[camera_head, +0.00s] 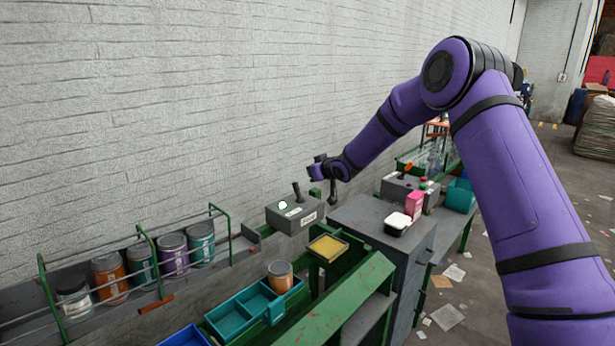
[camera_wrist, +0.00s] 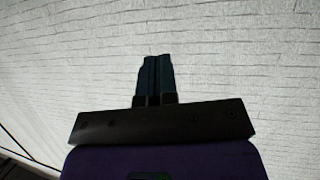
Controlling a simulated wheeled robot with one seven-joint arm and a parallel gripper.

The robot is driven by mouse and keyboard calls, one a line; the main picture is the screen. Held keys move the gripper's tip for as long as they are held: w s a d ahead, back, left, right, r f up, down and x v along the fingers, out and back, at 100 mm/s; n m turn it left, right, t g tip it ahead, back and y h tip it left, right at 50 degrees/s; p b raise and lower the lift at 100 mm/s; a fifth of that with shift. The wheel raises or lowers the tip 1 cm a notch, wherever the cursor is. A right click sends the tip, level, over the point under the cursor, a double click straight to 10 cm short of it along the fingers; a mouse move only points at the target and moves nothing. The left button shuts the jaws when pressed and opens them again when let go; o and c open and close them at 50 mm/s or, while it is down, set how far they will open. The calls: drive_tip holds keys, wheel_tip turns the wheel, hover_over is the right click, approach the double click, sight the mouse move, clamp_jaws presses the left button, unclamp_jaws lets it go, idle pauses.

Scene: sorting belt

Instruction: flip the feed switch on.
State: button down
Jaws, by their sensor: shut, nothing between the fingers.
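A grey switch box (camera_head: 294,215) with a dark upright lever (camera_head: 297,192), a pale round lamp and a small label on its front stands by the wall in the head view. I take it to be the feed switch; the label is too small to read surely. My gripper (camera_head: 332,203) points down just right of the box, apart from the lever. In the wrist view my gripper (camera_wrist: 157,62) has its fingers together with nothing between them, and only wall shows behind it. The box and lever do not show in the wrist view.
Several cans (camera_head: 173,256) stand in a green-railed rack at left. An orange can (camera_head: 280,276) stands near a teal tray (camera_head: 229,319) and a yellow-topped square (camera_head: 328,246). A grey cabinet (camera_head: 372,218) bears a pink carton (camera_head: 414,204) and a white-topped tub (camera_head: 397,223). Another box with an orange-tipped lever (camera_head: 407,170) stands behind.

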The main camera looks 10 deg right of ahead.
drive_tip(key=shift+r+v, duration=0.2)
drive_tip(key=shift+v, duration=1.1)
drive_tip(key=shift+w+a, duration=0.1)
